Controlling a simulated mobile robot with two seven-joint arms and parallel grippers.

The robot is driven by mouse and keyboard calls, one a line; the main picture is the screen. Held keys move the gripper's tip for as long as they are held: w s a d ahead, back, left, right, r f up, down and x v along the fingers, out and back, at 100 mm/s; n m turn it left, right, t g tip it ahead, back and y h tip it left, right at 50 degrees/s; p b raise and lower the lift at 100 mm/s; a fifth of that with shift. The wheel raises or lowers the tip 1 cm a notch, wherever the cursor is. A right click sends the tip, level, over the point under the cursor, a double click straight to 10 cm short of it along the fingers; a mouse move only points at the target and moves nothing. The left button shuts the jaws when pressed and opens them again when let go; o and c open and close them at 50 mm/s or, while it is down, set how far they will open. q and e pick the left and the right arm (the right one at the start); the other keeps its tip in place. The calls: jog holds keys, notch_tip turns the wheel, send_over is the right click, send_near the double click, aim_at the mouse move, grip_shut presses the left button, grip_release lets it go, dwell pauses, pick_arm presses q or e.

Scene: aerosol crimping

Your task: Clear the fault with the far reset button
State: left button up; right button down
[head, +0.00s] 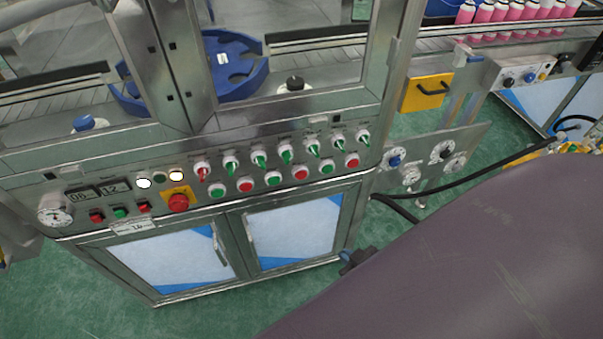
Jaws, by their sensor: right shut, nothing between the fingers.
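The steel control panel (130,185) of the crimping machine fills the left and middle. Its lower row alternates green and red buttons, with a red button (352,160) at its right end and a green button (215,195) at its left end. A red mushroom button (179,202) sits on a yellow plate. A farther small panel at upper right carries a blue button (529,77). I cannot read which button is the reset. A dark tip of my right gripper (354,261) shows beside my large arm link, below the panel and apart from it. My left gripper is out of view.
Selector switches with red and green handles (259,158) line the panel above the buttons. Two lamps (144,183) glow whitish. A gauge plate (441,155) and black hose (470,165) are at right. Pink cans (500,12) stand on the conveyor. Green floor (70,290) is open at lower left.

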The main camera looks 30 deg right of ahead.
jog(key=shift+w+a+r, duration=0.1)
jog(key=shift+w+r, duration=0.05)
jog(key=shift+w, duration=0.15)
jog(key=shift+a, duration=0.15)
jog(key=shift+s, duration=0.2)
jog(key=shift+s+d, duration=0.15)
jog(key=shift+d, duration=0.05)
dwell(0.3)
